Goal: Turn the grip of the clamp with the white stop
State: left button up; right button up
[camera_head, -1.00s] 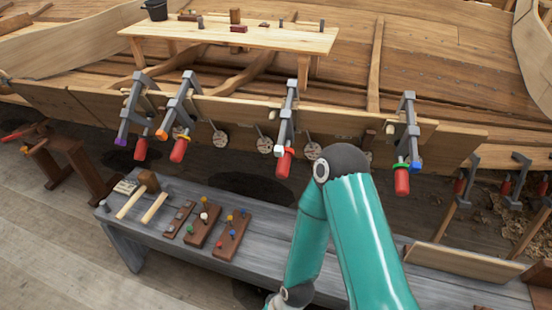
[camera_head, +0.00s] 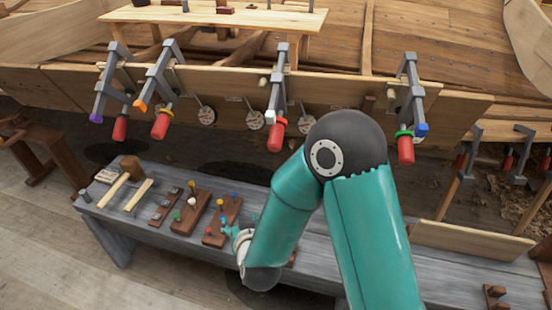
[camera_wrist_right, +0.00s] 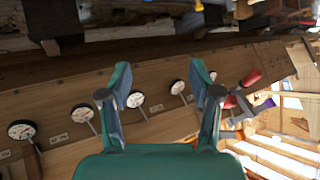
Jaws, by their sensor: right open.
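The clamp with the white stop (camera_head: 279,85) hangs on the plank edge near the middle of the head view. Its white stop (camera_head: 272,117) sits just above its red grip (camera_head: 276,137), which hangs down free. My right gripper (camera_head: 229,232) is small in the head view, partly behind my own forearm, over the grey bench and below and left of that grip. In the right wrist view my right gripper (camera_wrist_right: 161,78) is open with nothing between its fingers. I cannot pick out the white stop in that view. My left gripper is out of view.
Other red-gripped clamps have purple (camera_head: 96,118), orange (camera_head: 140,106) and blue (camera_head: 422,129) stops. The grey bench (camera_head: 330,235) holds a mallet (camera_head: 128,170) and peg boards (camera_head: 190,212). Round dials (camera_head: 207,116) hang along the plank. The wrist view shows red grips (camera_wrist_right: 250,78) at right.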

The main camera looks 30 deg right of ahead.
jog(key=d+r+m+t+h+b, duration=0.25)
jog(key=d+r+h, duration=0.2)
jog(key=r, duration=0.25)
jog(key=m+h+b, duration=0.2)
jog(key=h, duration=0.3)
send_near(275, 141)
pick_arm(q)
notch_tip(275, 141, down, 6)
pick_arm(e)
jog(key=shift+y, duration=0.35)
jog(key=x, duration=0.4)
jog(key=f+x, duration=0.1)
jog(key=x, duration=0.7)
jog(key=shift+d+f, duration=0.1)
jog(key=shift+f, duration=0.15)
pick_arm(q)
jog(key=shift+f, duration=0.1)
